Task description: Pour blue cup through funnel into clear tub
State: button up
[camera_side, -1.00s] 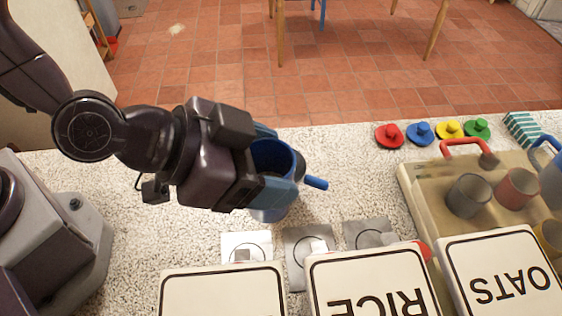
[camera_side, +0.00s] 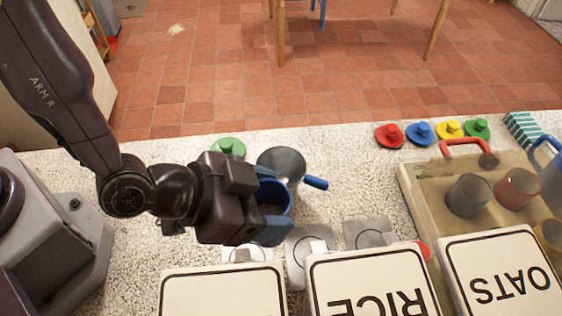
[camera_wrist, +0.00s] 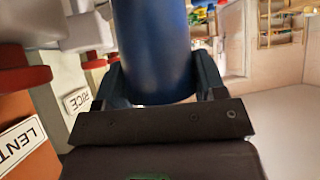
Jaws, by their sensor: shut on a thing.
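My gripper (camera_side: 268,210) is shut on the blue cup (camera_side: 272,195), one finger on each side. The cup looks upright in the side view, its open top showing; I cannot make out its contents. In the wrist view the blue cup (camera_wrist: 155,50) fills the upper middle between the fingers. A grey, funnel-like round piece (camera_side: 283,160) stands just behind the cup, partly hidden by it. A blue handle (camera_side: 316,183) sticks out at its right; I cannot tell what it joins. I cannot make out the clear tub.
A green knobbed disc (camera_side: 228,147) lies behind my gripper. Several coloured knobbed discs (camera_side: 420,133) line the back edge. A beige tray (camera_side: 425,205) with cups stands right. White canisters, including RICE (camera_side: 368,285) and OATS (camera_side: 500,270), stand in front. Grey square plates (camera_side: 370,233) lie behind them.

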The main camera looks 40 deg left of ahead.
aim_at(271, 208)
jog(key=shift+n+g+h, duration=0.3)
jog(key=shift+n+g, duration=0.1)
jog(key=shift+g, duration=0.3)
jog(key=f, duration=0.1)
jog(key=w+f, duration=0.1)
jog(key=f, duration=0.1)
jog(key=a+f, duration=0.1)
jog(key=f, duration=0.1)
jog(key=shift+w+f, duration=0.15)
jog(key=shift+w, duration=0.3)
jog(key=shift+w+a+r+n+g+h, duration=0.2)
jog(key=shift+w+r+n+g, duration=0.1)
jog(key=shift+r, duration=0.2)
jog(key=shift+w+a+r+n+g+h, duration=0.1)
jog(key=shift+w+a+r+n+g, duration=0.15)
jog(key=shift+r, duration=0.2)
jog(key=shift+w+a+r+n+g+h, duration=0.25)
jog(key=shift+w+a+g+h, duration=0.15)
jog(key=shift+w+g, duration=0.3)
jog(key=shift+w+a+r+n+g+h, duration=0.25)
jog(key=shift+w+n+g+h, duration=0.15)
jog(key=shift+g, duration=0.3)
jog(key=shift+w+a+r+n+g+h, duration=0.15)
jog(key=shift+w+r+n+g+h, duration=0.2)
jog(key=shift+n+g+h, duration=0.25)
jog(key=shift+w+a+r+n+g+h, duration=0.2)
jog(key=shift+w+n+g+h, duration=0.2)
jog(key=shift+g, duration=0.35)
jog(key=shift+r, duration=0.1)
